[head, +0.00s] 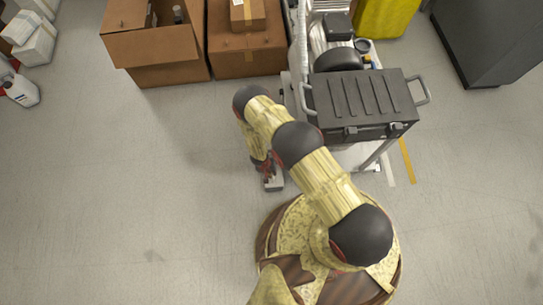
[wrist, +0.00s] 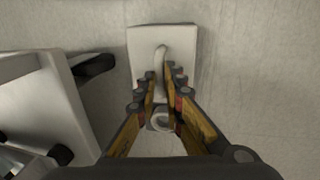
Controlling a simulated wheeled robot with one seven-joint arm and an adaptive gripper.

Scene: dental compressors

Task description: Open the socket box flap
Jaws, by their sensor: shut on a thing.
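The socket box (wrist: 140,42) is a pale, rectangular thing at the upper middle of the wrist view. In the head view, only a small part of what looks like it (head: 274,185) shows below my gripper. A narrow, pale, curved piece, seemingly its flap (wrist: 160,57), lies between my fingertips. My gripper (wrist: 161,76) is shut on this piece, one finger on each side. A round, pale part with a dark opening (wrist: 161,119) shows between the fingers, lower down. In the head view, my gripper (head: 267,169) points down, partly hidden by my arm. I cannot tell how far the flap is raised.
A compressor unit with a dark ribbed case (head: 362,100) stands right of my arm. A grey metal body (wrist: 72,100) with a black part is close at left in the wrist view. Cardboard boxes (head: 160,50) (head: 245,52) stand at the back.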

